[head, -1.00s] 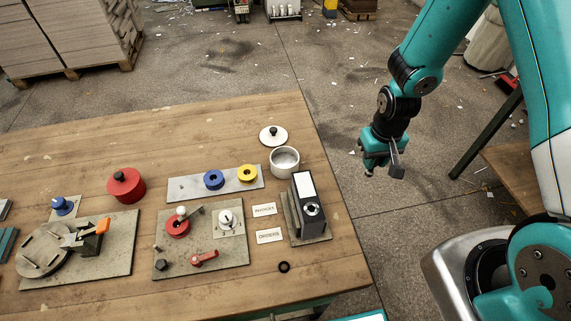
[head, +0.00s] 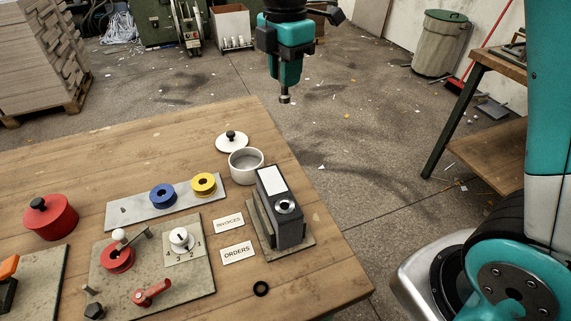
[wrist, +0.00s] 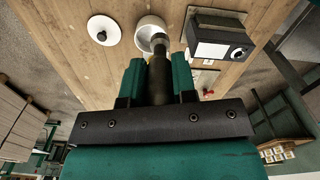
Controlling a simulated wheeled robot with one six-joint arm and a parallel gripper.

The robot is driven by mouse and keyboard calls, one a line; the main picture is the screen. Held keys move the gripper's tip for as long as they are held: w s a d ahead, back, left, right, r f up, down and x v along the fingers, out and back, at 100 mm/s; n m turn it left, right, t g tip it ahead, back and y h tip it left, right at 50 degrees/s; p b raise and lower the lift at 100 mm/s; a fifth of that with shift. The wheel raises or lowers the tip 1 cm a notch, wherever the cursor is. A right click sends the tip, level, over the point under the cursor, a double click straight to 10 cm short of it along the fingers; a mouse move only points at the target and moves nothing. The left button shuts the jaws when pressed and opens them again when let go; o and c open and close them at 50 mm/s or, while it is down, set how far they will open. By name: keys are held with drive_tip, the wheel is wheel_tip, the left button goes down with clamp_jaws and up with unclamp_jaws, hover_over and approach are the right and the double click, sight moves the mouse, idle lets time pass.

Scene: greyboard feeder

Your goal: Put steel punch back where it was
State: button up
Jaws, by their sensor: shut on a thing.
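My gripper (head: 284,82) hangs in the air past the table's far right corner, pointing down, and is shut on the steel punch. The punch's short metal end (head: 285,98) sticks out below the jaws in the head view. In the wrist view the punch (wrist: 158,68) shows as a dark shaft with a paler tip between the green jaws (wrist: 158,82); its tip overlaps the white pot in the picture.
An open pot (head: 246,166) stands near the table's right edge, with its lid (head: 232,141) lying beside it. A black box device (head: 281,207) stands in front. Blue (head: 162,194) and yellow (head: 204,183) rings sit on a grey plate (head: 125,211). A red lidded pot (head: 50,217) is left.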

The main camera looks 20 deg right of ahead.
sight(285, 95)
wheel_tip(285, 95, down, 19)
drive_tip(key=shift+r, duration=0.2)
drive_tip(key=shift+f, duration=0.15)
drive_tip(key=o, duration=0.9)
wheel_tip(285, 95, up, 12)
drive_tip(key=shift+r, duration=0.1)
drive_tip(key=s+a+r+m+y, duration=0.1)
drive_tip(key=s+m, duration=0.3)
drive_tip(key=s, duration=0.4)
drive_tip(key=s+a+r+m+y, duration=0.1)
drive_tip(key=s+a+r+m, duration=0.1)
drive_tip(key=s+m, duration=0.3)
drive_tip(key=s+a+r+m+y, duration=0.1)
drive_tip(key=s+m, duration=0.4)
drive_tip(key=s, duration=0.6)
drive_tip(key=shift+s+a+r+y, duration=0.2)
drive_tip(key=shift+r+y, duration=0.1)
drive_tip(key=shift+r, duration=0.4)
drive_tip(key=shift+s+a+r+y, duration=0.1)
drive_tip(key=shift+s+r+y, duration=0.15)
drive_tip(key=shift+r, duration=0.4)
